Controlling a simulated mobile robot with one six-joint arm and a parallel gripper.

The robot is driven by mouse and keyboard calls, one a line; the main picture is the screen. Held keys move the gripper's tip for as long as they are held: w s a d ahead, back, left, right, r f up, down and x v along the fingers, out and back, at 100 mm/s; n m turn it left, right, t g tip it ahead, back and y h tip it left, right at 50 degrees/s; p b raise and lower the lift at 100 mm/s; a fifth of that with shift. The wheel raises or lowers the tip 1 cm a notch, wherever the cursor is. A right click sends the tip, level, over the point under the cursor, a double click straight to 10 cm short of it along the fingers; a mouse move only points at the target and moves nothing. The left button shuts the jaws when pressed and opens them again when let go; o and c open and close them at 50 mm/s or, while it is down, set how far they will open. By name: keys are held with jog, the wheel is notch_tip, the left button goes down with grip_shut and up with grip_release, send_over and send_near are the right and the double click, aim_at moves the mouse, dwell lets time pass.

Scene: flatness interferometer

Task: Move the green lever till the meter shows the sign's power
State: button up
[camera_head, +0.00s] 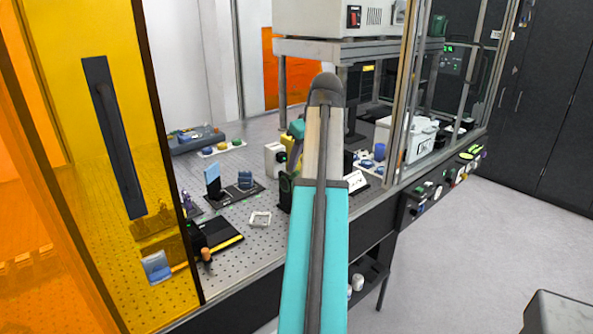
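My turquoise and beige arm rises through the middle of the view and covers part of the bench. My gripper does not show. A small display with yellow digits (369,68) sits under the shelf, and a unit with green digits (448,49) is behind the clear panel; I cannot tell which is the meter. I cannot make out a green lever for certain; a yellow-green part (479,152) shows at the right end of the front control strip.
An orange panel (100,110) closes the left. Framed clear panels stand at right. Grey floor (470,250) is free at right; a dark box (560,313) stands lower right.

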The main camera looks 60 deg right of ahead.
aim_at(294, 176)
jog(key=shift+p+x, duration=0.35)
jog(key=shift+x, duration=2.25)
jog(key=shift+c, duration=0.3)
grip_shut()
